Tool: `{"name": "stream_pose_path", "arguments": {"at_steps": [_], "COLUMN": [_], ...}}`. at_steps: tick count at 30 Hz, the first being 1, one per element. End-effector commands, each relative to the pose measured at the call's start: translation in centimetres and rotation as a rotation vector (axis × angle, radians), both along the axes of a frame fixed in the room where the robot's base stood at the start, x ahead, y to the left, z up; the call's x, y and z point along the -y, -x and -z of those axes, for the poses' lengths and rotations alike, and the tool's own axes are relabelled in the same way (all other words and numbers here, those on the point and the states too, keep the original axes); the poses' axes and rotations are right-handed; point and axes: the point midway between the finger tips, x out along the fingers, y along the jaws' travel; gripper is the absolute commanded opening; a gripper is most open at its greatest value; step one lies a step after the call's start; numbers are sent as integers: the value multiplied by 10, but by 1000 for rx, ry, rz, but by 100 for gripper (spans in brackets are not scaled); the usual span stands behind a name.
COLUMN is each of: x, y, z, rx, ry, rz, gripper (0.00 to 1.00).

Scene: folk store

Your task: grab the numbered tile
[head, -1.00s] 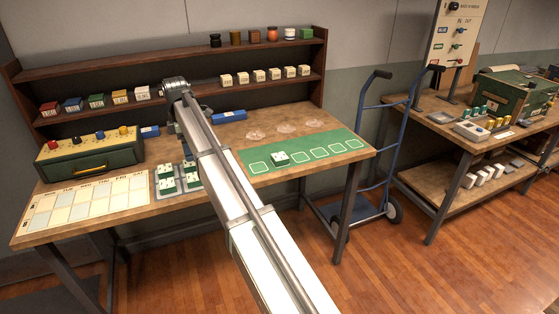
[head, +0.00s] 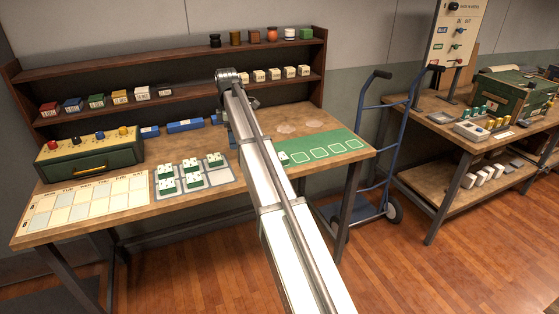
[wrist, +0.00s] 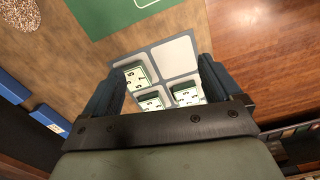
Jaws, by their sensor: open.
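White-topped green tiles (head: 166,187) with dark markings sit on a grey tray (head: 222,177) on the bench. Another tile (head: 282,158) lies on the green mat, partly hidden by my arm. My gripper (wrist: 162,66) is open, its fingers apart over the tray, with nothing held. Its height above the tiles is hard to tell. In the head view my arm mostly hides it. The tile numbers are too small to read surely.
The green mat (head: 338,142) has outlined squares. A green box with coloured knobs (head: 90,155) and a calendar sheet (head: 85,203) lie to the left. Blue blocks (head: 185,126) lie at the back, below shelves (head: 175,95). A blue hand truck (head: 372,150) stands right of the bench.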

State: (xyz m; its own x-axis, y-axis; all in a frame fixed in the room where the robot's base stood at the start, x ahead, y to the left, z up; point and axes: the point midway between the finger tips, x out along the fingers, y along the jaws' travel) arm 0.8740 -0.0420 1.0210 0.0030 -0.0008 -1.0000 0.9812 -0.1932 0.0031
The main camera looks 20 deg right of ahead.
Motion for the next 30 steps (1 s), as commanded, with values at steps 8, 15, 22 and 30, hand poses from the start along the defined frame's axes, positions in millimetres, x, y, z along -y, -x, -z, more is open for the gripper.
{"name": "stream_pose_path", "arguments": {"at_steps": [8, 15, 22, 30], "x": [83, 137, 164, 175], "y": [2, 7, 10, 8], "z": [-3, -6, -8, -10], "rx": [2, 3, 3, 3], "ry": [0, 0, -1, -3], "rz": [100, 220, 464, 842], "gripper": [92, 92, 92, 92]}}
